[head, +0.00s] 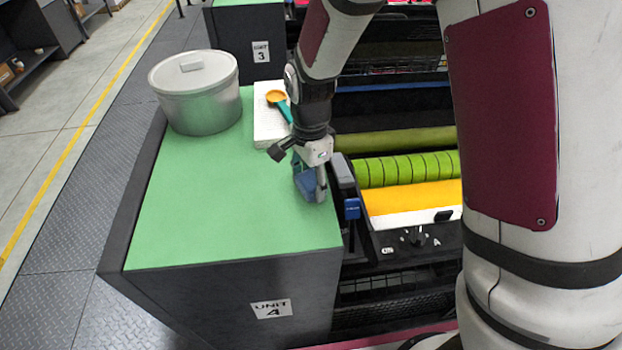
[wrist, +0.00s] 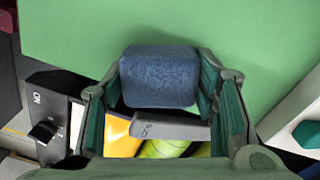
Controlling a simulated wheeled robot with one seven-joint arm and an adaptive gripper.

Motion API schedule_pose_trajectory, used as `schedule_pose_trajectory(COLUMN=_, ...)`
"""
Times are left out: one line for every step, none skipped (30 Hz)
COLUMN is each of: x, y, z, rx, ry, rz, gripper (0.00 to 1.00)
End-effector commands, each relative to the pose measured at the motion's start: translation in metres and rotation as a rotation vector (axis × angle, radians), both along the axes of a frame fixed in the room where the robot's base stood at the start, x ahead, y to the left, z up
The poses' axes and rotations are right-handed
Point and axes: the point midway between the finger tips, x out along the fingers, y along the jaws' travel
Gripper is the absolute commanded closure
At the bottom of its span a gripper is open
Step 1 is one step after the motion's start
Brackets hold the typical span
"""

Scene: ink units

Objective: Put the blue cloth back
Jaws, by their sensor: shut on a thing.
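The blue cloth (head: 304,184) is a folded, rounded block, held at the right edge of the green top (head: 200,215) of unit 4. My gripper (head: 311,182) points down and is shut on it. In the wrist view the cloth (wrist: 158,76) sits between the two fingertips (wrist: 160,88), with green surface beyond it. I cannot tell whether the cloth touches the top or hangs just above it. The gripper hides part of it in the head view.
A lidded grey tub (head: 200,100) and a white pad (head: 270,118) with an orange-and-teal tool (head: 277,99) stand behind. Coloured rollers (head: 405,170) and a small blue tab (head: 352,208) lie right of the top. The front left of the green top is clear.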

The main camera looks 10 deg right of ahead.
Motion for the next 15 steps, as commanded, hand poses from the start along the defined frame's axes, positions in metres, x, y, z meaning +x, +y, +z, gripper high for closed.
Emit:
schedule_pose_trajectory(x=0.0000, y=0.0000, z=-0.0010, rx=0.000, ry=0.000, rz=0.000, gripper=0.42)
schedule_pose_trajectory(x=0.0000, y=0.0000, z=-0.0008, rx=0.000, ry=0.000, rz=0.000, gripper=0.35)
schedule_pose_trajectory(x=0.0000, y=0.0000, z=-0.0007, rx=0.000, ry=0.000, rz=0.000, gripper=0.27)
schedule_pose_trajectory(x=0.0000, y=0.0000, z=-0.0007, rx=0.000, ry=0.000, rz=0.000, gripper=0.27)
schedule_pose_trajectory(x=0.0000, y=0.0000, z=-0.0006, rx=0.000, ry=0.000, rz=0.000, gripper=0.27)
schedule_pose_trajectory(x=-0.0001, y=0.0000, z=-0.0006, rx=0.000, ry=0.000, rz=0.000, gripper=0.27)
schedule_pose_trajectory(x=-0.0001, y=0.0000, z=-0.0006, rx=0.000, ry=0.000, rz=0.000, gripper=0.27)
schedule_pose_trajectory(x=-0.0001, y=0.0000, z=-0.0006, rx=0.000, ry=0.000, rz=0.000, gripper=0.27)
schedule_pose_trajectory(x=0.0000, y=0.0000, z=-0.0005, rx=0.000, ry=0.000, rz=0.000, gripper=0.27)
schedule_pose_trajectory(x=0.0000, y=0.0000, z=-0.0005, rx=0.000, ry=0.000, rz=0.000, gripper=0.27)
schedule_pose_trajectory(x=-0.0001, y=0.0000, z=-0.0005, rx=0.000, ry=0.000, rz=0.000, gripper=0.27)
schedule_pose_trajectory(x=0.0000, y=0.0000, z=-0.0002, rx=0.000, ry=0.000, rz=0.000, gripper=0.27)
schedule_pose_trajectory(x=0.0000, y=0.0000, z=0.0005, rx=0.000, ry=0.000, rz=0.000, gripper=0.27)
schedule_pose_trajectory(x=0.0000, y=0.0000, z=0.0017, rx=0.000, ry=0.000, rz=0.000, gripper=0.27)
schedule_pose_trajectory(x=0.0002, y=0.0001, z=0.0043, rx=0.000, ry=-0.001, rz=0.001, gripper=0.27)
